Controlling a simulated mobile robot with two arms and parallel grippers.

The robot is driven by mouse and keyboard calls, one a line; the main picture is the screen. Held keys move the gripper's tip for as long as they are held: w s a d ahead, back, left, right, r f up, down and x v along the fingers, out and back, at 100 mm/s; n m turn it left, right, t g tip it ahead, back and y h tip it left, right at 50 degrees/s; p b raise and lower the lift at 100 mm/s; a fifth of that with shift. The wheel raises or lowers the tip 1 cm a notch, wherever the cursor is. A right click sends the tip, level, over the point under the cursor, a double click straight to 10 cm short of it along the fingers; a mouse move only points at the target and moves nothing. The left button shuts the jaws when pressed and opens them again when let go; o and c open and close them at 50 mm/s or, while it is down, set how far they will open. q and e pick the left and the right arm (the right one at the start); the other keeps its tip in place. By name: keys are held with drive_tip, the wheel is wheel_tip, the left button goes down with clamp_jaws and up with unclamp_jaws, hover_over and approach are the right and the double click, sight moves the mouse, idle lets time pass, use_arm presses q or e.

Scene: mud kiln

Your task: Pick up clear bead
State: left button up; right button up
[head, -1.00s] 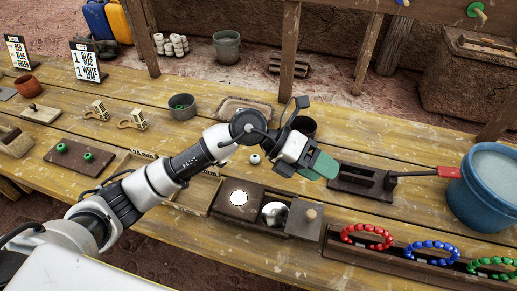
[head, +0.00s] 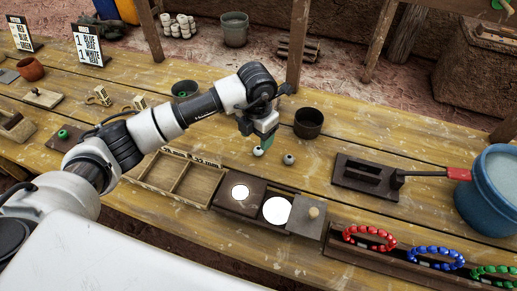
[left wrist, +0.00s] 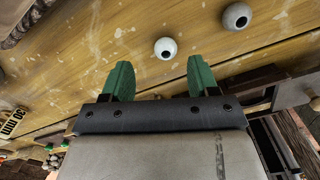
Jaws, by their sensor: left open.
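Two small round beads lie on the wooden table. One is pale white (head: 258,151), also in the left wrist view (left wrist: 165,48). The other is greyer (head: 289,159), also in the left wrist view (left wrist: 237,16). Both have a dark hole; I cannot tell for sure which is the clear one. My left gripper (head: 262,142) points down just over the pale bead. In the left wrist view its green fingers (left wrist: 161,75) are apart and empty, with the pale bead ahead of the gap and the grey one to the right. My right gripper is not visible.
A dark cup (head: 309,122) stands behind the beads. A dark slotted block (head: 366,175) and a blue bucket (head: 494,190) are to the right. In front are a divided wooden tray (head: 158,188) and a dark box (head: 242,208). Bead rings lie at front right.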

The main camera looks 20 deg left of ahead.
sight(259, 148)
use_arm(q)
drive_tip(key=shift+s+d+f+p, duration=0.1)
drive_tip(key=shift+d+f+p, duration=0.1)
drive_tip(key=shift+f, duration=1)
drive_tip(key=shift+s+d+f+p, duration=0.1)
drive_tip(key=shift+f+p, duration=0.05)
drive_tip(key=shift+f, duration=1)
drive_tip(key=c, duration=1)
